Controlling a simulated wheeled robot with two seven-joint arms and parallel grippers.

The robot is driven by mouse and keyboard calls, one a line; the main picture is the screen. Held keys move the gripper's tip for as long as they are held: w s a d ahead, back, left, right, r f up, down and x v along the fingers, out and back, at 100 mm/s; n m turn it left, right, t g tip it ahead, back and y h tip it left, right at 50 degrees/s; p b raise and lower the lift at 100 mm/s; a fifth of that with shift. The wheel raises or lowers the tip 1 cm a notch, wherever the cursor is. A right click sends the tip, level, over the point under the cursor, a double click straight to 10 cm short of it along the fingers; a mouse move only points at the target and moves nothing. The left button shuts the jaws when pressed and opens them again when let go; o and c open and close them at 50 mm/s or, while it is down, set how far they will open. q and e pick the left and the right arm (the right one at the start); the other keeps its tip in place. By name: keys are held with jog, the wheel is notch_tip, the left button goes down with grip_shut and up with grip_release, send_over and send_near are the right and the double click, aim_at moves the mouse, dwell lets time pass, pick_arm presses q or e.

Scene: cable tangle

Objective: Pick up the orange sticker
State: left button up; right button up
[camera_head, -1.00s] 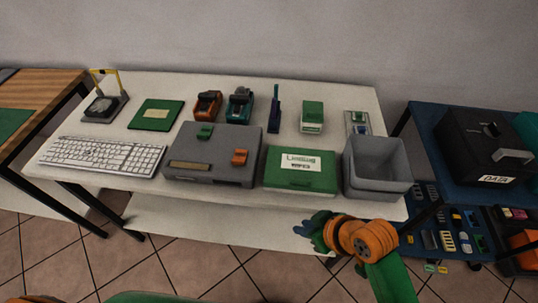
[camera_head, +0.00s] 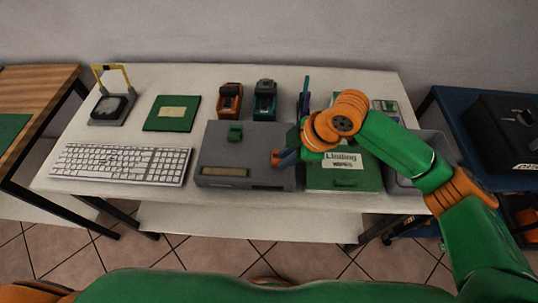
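The orange sticker (camera_head: 276,158) is a small orange piece at the right end of the top of the grey box (camera_head: 219,155). My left gripper is not in view.
A small green piece (camera_head: 235,134) sits on the grey box. The green wipes box (camera_head: 343,180) and a grey bin (camera_head: 405,183) stand to the right, partly behind my arm. A keyboard (camera_head: 120,163) lies left.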

aim_at(277, 163)
jog(key=shift+f, duration=0.7)
jog(key=x, duration=0.2)
jog(key=shift+w+f, duration=0.15)
jog(key=shift+f, duration=0.1)
jog(key=shift+w+a+f, duration=0.15)
jog(key=shift+a, duration=0.2)
grip_shut()
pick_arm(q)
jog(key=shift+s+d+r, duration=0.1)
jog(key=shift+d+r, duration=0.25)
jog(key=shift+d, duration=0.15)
pick_arm(e)
jog(key=shift+r, duration=0.2)
